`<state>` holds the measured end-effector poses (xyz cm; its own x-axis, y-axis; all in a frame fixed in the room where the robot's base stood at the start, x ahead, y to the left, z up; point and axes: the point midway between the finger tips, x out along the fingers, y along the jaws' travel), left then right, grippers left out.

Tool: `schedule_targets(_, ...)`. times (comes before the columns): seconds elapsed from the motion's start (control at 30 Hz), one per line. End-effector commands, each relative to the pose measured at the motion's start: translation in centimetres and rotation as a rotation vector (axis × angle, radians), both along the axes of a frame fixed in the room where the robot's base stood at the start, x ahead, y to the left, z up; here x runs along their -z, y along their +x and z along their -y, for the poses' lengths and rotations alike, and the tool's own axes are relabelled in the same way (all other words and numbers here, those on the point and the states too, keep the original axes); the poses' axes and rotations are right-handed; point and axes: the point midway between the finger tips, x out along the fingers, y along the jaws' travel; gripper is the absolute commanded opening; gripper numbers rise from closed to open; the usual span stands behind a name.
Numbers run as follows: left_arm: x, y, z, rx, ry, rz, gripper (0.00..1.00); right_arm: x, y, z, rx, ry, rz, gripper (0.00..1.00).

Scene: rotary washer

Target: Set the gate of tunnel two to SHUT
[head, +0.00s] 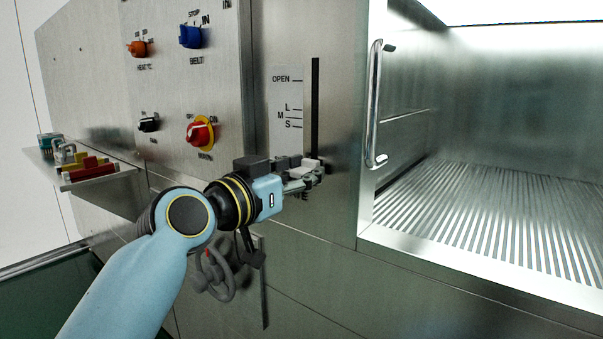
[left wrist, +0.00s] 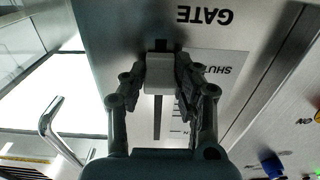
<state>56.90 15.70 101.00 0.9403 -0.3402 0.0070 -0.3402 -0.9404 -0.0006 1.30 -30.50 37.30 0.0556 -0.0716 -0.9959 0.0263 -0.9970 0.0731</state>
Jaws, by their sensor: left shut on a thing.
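My left gripper (head: 306,173) is at the lower end of the gate's dark vertical slot (head: 315,105). In the left wrist view its fingers are shut on the pale grey gate knob (left wrist: 160,74), one on each side. The scale plate (head: 287,95) reads OPEN at the top, then L, M and S; its lower end is hidden behind my gripper. In the left wrist view, upside down, the knob is beside the SHUT label (left wrist: 216,70), and a short dark piece of slot shows past it, towards the word GATE. My right gripper is not in view.
A red and yellow knob (head: 200,133), a blue BELT selector (head: 190,36) and an orange knob (head: 138,48) are up-left. A grey handwheel (head: 214,278) is below my wrist. A vertical door handle (head: 374,105) is right of the slot, beside the open chamber.

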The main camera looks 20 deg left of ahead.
Motion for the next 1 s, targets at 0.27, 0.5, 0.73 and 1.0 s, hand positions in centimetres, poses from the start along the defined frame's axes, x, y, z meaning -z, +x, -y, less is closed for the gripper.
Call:
schedule_targets(0.27,0.6,-0.1,0.0,0.002,0.003,-0.013,0.52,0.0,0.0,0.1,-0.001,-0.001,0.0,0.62)
schedule_targets(0.5,0.4,-0.3,-0.1,0.001,0.003,-0.009,0.52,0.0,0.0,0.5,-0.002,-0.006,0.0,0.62)
schedule_targets(0.73,0.6,-4.0,-1.4,0.001,0.008,-0.011,0.52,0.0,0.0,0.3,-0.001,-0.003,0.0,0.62)
schedule_targets(1.0,0.6,-9.3,-3.3,0.004,0.008,-0.013,0.52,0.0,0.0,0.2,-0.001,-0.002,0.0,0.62)
